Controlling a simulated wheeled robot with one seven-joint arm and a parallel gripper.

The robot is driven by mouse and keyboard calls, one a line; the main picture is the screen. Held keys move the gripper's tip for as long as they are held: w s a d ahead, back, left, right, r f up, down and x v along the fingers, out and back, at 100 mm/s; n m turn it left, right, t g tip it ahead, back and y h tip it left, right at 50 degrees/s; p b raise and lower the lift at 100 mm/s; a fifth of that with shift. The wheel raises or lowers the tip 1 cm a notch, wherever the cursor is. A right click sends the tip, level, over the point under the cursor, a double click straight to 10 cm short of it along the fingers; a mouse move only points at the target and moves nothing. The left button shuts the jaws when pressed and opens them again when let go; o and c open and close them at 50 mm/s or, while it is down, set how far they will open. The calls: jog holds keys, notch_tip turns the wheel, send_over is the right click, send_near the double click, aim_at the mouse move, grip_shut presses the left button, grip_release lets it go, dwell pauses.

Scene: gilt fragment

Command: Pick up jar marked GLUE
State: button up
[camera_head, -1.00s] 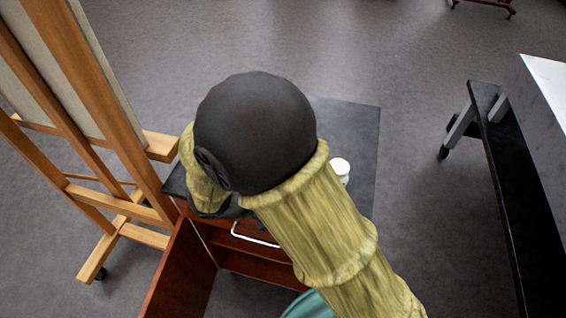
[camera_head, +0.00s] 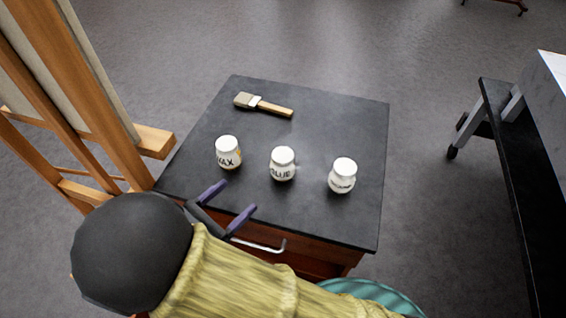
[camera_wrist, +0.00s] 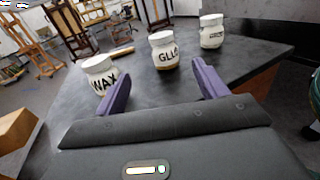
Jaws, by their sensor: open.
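The white jar marked GLUE (camera_head: 282,164) stands upright on the dark cabinet top, the middle one of three jars in a row. It also shows in the wrist view (camera_wrist: 164,52), beyond and between my fingertips. My gripper (camera_head: 232,204) is open and empty at the near edge of the top, short of the jars, its purple fingers pointing toward them. In the wrist view the gripper (camera_wrist: 160,80) has its left finger close in front of the WAX jar (camera_wrist: 101,76). The WAX jar (camera_head: 228,152) stands left of the GLUE jar.
A third white jar (camera_head: 342,175), its label unreadable, stands right of the GLUE jar. A brush (camera_head: 263,104) lies farther back on the cabinet top (camera_head: 340,115). A wooden easel (camera_head: 95,90) stands close at left, a dark bench (camera_head: 515,180) at right.

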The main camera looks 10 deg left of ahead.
aim_at(275, 164)
jog(key=x, duration=1.1)
jog(key=shift+w, duration=0.1)
jog(key=shift+d, duration=0.1)
jog(key=shift+x, duration=2.45)
jog(key=shift+d, duration=0.15)
jog(key=shift+c, duration=0.2)
jog(key=shift+r, duration=0.1)
jog(key=c, duration=1.1)
notch_tip(275, 164, up, 10)
jog(key=shift+f+p, duration=0.1)
jog(key=shift+p, duration=0.65)
